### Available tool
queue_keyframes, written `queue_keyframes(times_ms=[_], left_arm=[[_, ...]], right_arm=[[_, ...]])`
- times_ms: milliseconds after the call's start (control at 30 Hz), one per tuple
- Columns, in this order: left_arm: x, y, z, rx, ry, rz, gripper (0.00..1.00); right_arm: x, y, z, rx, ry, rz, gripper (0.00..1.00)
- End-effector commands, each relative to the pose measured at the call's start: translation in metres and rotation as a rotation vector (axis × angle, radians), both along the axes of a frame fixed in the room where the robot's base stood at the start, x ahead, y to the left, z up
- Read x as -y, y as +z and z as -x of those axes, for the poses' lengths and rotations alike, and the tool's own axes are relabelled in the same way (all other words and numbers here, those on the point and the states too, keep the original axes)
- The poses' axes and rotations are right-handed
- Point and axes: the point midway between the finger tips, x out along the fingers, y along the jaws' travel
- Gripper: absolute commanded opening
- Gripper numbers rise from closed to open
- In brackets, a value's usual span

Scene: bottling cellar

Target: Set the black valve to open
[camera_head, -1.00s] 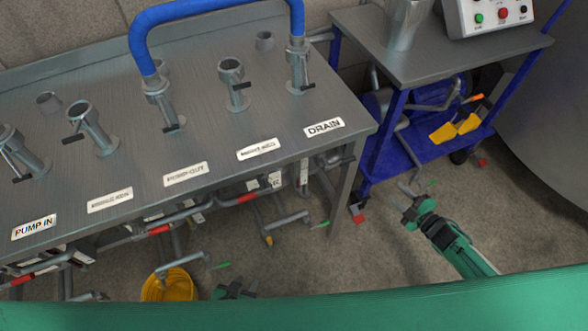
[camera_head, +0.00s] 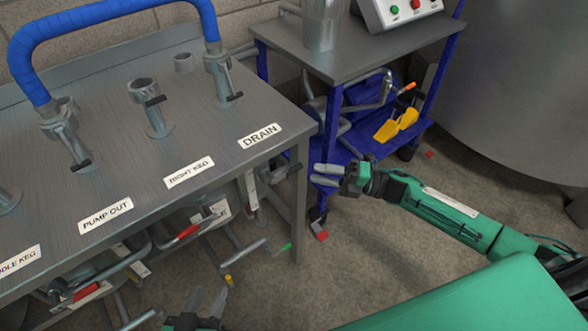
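I cannot tell which is the task's black valve. My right gripper (camera_head: 326,175) is open and empty, right of the table's right leg and in front of the blue cart. My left gripper (camera_head: 207,300) is open at the bottom edge, below the table front; its body is partly cut off.
A blue hose (camera_head: 115,12) links the PUMP OUT and DRAIN pipes. Under the table are pipes with red handles (camera_head: 187,231), a green tip (camera_head: 287,247) and a yellow tip (camera_head: 228,281). A blue cart (camera_head: 345,149) stands right of the table, with a large tank (camera_head: 510,90) beyond.

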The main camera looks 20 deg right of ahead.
Motion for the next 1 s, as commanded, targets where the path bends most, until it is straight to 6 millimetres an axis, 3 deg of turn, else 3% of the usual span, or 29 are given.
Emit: queue_keyframes(times_ms=[100, 333, 767, 800, 1000], left_arm=[[0.001, 0.000, 0.000, 0.009, 0.000, 0.006, 0.37], [0.002, 0.000, 0.000, 0.020, 0.000, 0.014, 0.37], [0.003, 0.001, 0.000, 0.027, 0.001, 0.019, 0.37], [0.003, 0.001, 0.000, 0.027, 0.001, 0.019, 0.37], [0.003, 0.001, 0.000, 0.027, 0.001, 0.018, 0.37]], right_arm=[[-0.024, 0.005, -0.011, 0.004, 0.002, -0.002, 0.37], [-0.056, 0.009, -0.026, 0.000, 0.000, -0.002, 0.37], [-0.067, 0.010, -0.031, -0.001, -0.001, -0.001, 0.37], [-0.067, 0.010, -0.031, -0.001, -0.001, -0.001, 0.35], [-0.067, 0.010, -0.031, -0.001, -0.001, -0.001, 0.00]])
